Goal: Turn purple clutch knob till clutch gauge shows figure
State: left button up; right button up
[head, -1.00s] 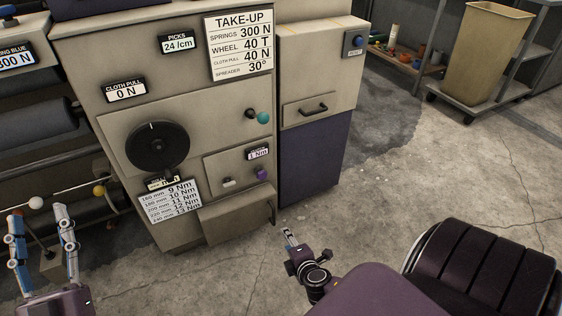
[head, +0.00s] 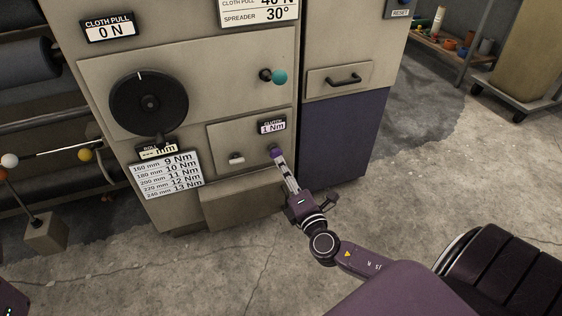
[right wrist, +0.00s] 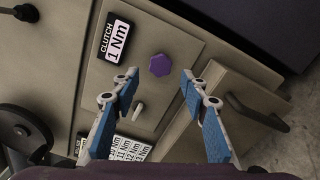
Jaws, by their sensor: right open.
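The purple clutch knob (head: 274,150) sits on the small panel of the machine front; in the right wrist view the same knob (right wrist: 159,65) is faceted and fully visible. The clutch gauge (head: 271,127) above it reads 1 Nm, and the gauge (right wrist: 116,40) reads the same in the right wrist view. My right gripper (head: 283,168) is close in front of the knob. In the right wrist view its two blue-padded fingers (right wrist: 159,82) are open, with the knob between and just beyond their tips. Contact is not visible. My left gripper is out of view.
A white lever (head: 236,158) is left of the knob. A teal knob (head: 279,77) and large black dial (head: 148,102) are above. The roll gauge (head: 158,151) shows dashes over a torque chart (head: 166,176) listing 9 to 13 Nm. A drawer handle (head: 343,81) is at right.

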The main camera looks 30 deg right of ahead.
aim_at(277, 156)
jog(key=x, duration=0.5)
jog(key=shift+w, duration=0.2)
jog(key=shift+s+f, duration=0.1)
jog(key=shift+s, duration=0.05)
jog(key=c, duration=0.9)
jog(key=shift+o, duration=0.2)
